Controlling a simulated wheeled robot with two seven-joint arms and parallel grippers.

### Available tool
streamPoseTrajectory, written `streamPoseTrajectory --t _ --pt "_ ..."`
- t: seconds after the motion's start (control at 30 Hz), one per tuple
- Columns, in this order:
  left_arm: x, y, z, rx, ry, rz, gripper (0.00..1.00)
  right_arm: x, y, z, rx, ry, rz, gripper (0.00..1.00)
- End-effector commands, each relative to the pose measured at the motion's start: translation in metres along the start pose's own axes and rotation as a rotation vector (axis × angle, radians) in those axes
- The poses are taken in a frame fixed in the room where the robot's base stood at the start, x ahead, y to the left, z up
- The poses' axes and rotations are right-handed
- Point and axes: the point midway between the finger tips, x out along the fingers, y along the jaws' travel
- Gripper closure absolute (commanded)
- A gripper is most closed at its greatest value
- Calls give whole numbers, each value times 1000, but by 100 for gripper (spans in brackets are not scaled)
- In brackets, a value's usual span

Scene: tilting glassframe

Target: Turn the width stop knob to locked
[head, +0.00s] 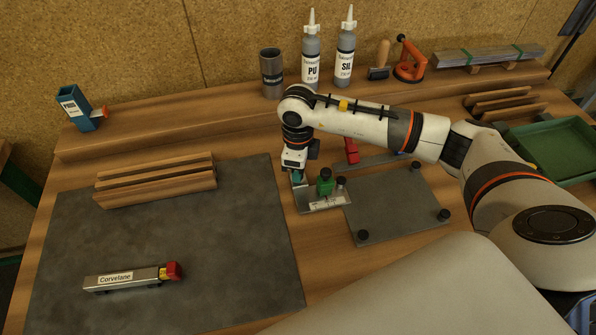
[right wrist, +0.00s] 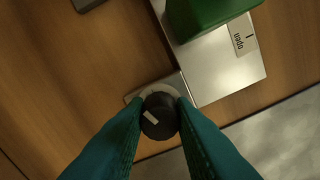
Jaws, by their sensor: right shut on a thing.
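My right gripper (head: 298,180) reaches down at the left end of a small metal fixture (head: 318,206) on the workbench. In the right wrist view, its two teal fingers (right wrist: 160,122) are shut on a round black knob (right wrist: 161,128), one on each side. The knob bears a short white pointer mark, slanted from upper left to lower right. It sits on a light disc at the corner of the metal plate (right wrist: 220,75). A label on the plate reads "open", upside down. The fingers hide the knob in the head view. My left gripper is not in view.
A green block (head: 325,183) stands on the fixture, close to my gripper. A grey plate with black corner posts (head: 395,205) lies to its right. Bottles stand behind.

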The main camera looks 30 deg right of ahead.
Motion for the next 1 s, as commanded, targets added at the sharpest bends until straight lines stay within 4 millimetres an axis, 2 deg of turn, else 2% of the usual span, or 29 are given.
streamPoseTrajectory --t 0.43,1.0 --pt "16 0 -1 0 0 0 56 -1 2 0 285 3 3 100" --pt "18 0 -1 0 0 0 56 -2 2 0 354 4 4 100"
